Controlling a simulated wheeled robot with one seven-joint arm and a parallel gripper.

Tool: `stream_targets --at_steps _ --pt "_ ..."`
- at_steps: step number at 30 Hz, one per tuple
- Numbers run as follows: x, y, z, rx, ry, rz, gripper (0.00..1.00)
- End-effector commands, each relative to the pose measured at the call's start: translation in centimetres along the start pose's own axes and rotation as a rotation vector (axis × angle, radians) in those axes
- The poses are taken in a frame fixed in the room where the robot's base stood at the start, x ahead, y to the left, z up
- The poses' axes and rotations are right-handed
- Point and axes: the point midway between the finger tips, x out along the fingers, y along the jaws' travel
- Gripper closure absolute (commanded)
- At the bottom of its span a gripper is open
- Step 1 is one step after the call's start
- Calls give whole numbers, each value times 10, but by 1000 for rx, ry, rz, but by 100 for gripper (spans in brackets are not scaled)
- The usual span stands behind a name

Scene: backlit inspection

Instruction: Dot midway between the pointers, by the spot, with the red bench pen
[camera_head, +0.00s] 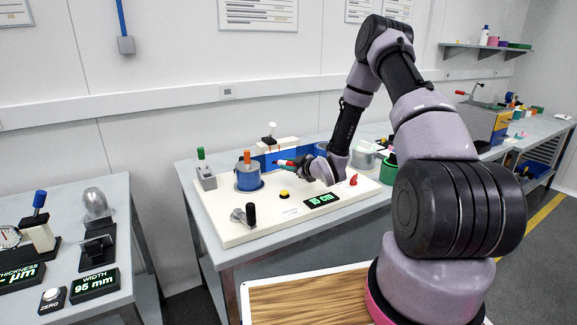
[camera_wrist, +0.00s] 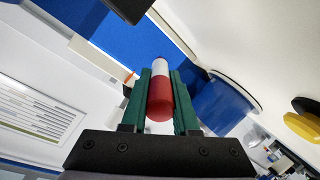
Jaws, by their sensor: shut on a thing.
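My gripper (camera_head: 303,162) is above the white panel (camera_head: 232,222), in front of the blue upright board at its back. It also shows in the wrist view (camera_wrist: 160,82), where its green fingers are shut on the red bench pen (camera_wrist: 160,104). The pen has a red body and a white part toward the far end; its tip is too small to make out. In the head view the pen (camera_head: 284,162) points left, above the panel. A small orange pointed piece (camera_wrist: 130,79) shows beside a white bar (camera_wrist: 97,62), possibly a pointer. I cannot make out the spot.
A blue cylinder with an orange knob (camera_head: 247,171) stands left of my gripper. The panel also carries a green-handled block (camera_head: 205,172), a yellow button (camera_head: 284,193), a black-handled crank (camera_head: 246,214) and a display (camera_head: 321,200). A green ring container (camera_head: 389,171) stands right.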

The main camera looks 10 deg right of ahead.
Motion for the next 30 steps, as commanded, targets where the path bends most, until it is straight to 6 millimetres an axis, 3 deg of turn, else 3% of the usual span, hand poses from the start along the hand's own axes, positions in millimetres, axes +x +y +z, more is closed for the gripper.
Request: stream_targets --at_steps 14,30 --pt "0 0 0 0 0 0 100" --pt "-38 -11 4 0 0 -1 100"
